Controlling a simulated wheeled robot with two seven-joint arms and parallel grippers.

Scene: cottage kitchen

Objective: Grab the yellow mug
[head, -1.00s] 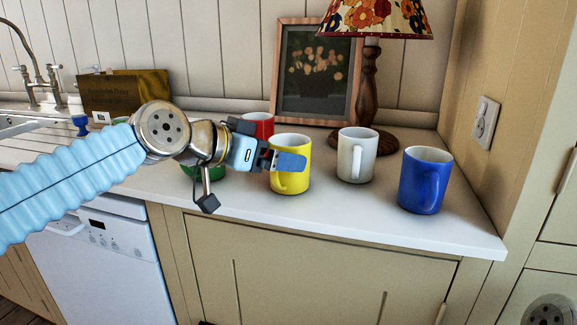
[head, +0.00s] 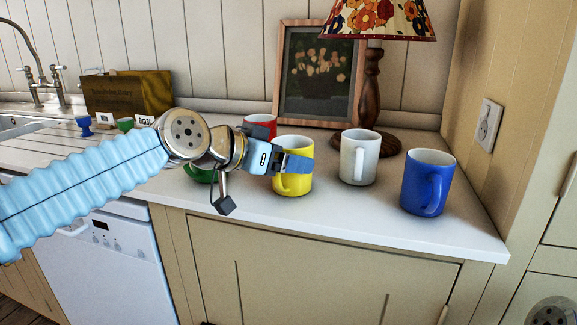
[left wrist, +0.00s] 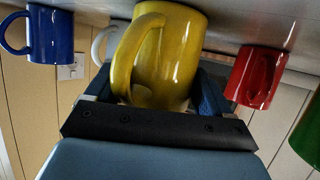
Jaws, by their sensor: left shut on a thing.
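The yellow mug (head: 293,183) stands upright on the white counter, partly hidden in the head view by my left gripper (head: 298,163). My left gripper is shut on the mug, with its fingers on either side of the body. In the left wrist view the yellow mug (left wrist: 165,55) fills the space between the fingers of the gripper (left wrist: 160,90), its handle facing the camera. My right gripper is not in view.
A red mug (head: 262,122) stands behind and a green one (head: 200,174) to the left, both partly hidden by my left arm. A white mug (head: 359,158) and a blue mug (head: 425,184) stand to the right. A lamp (head: 371,90) and a framed picture (head: 318,72) stand behind.

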